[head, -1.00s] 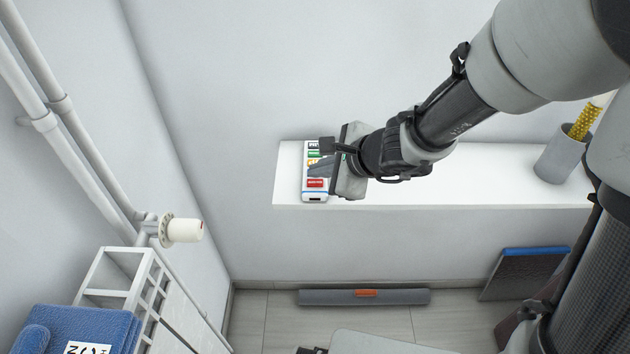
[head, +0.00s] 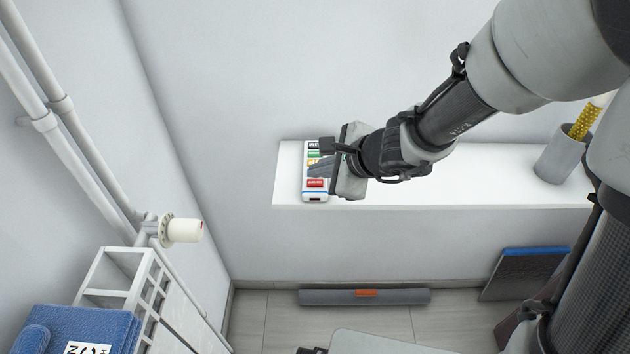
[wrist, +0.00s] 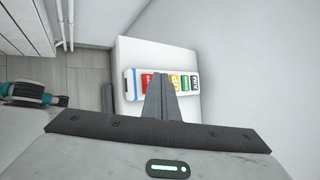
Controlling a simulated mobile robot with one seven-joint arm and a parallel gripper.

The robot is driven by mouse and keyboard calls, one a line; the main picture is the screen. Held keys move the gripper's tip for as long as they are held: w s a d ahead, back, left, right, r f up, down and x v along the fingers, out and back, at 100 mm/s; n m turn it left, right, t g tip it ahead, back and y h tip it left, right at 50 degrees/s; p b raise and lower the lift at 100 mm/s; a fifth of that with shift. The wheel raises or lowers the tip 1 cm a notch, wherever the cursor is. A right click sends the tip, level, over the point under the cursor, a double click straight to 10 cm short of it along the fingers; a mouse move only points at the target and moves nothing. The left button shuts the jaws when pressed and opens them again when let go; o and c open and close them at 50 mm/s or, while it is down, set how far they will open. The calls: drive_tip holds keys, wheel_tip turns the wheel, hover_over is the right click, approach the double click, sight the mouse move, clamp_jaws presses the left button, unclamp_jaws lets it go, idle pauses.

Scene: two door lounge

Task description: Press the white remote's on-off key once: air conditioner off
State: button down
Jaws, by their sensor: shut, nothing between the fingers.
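The white remote (head: 305,188) lies on the left end of a white shelf (head: 440,198). It has red, orange, green and dark-marked keys and a blue stripe near one end. The remote also shows in the wrist view (wrist: 130,88). The red key (head: 316,183) is nearest the striped end and shows partly in the wrist view (wrist: 147,82). My gripper (head: 318,167) is shut and empty, its fingers over the remote. In the wrist view the fingertips (wrist: 161,79) appear between the red and orange keys and hide part of both. I cannot tell whether they touch. The air conditioner is not recognisable here.
A grey cup (head: 562,160) with a yellow item stands farther right on the shelf. The wall rises right behind the shelf. A grey bar (head: 330,297) lies on the floor.

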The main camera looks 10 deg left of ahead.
sight(319, 186)
drive_tip(key=shift+f, duration=0.1)
drive_tip(key=shift+f+b, duration=0.35)
drive_tip(key=shift+b, duration=0.3)
drive_tip(key=shift+f+b, duration=0.35)
drive_tip(key=shift+b, duration=0.1)
idle(0.5)
drive_tip(key=shift+r, duration=0.1)
drive_tip(key=shift+r+p, duration=0.6)
drive_tip(key=shift+r, duration=0.1)
drive_tip(key=shift+r, duration=0.1)
wheel_tip(319, 186, up, 5)
drive_tip(key=p, duration=0.4)
idle(0.7)
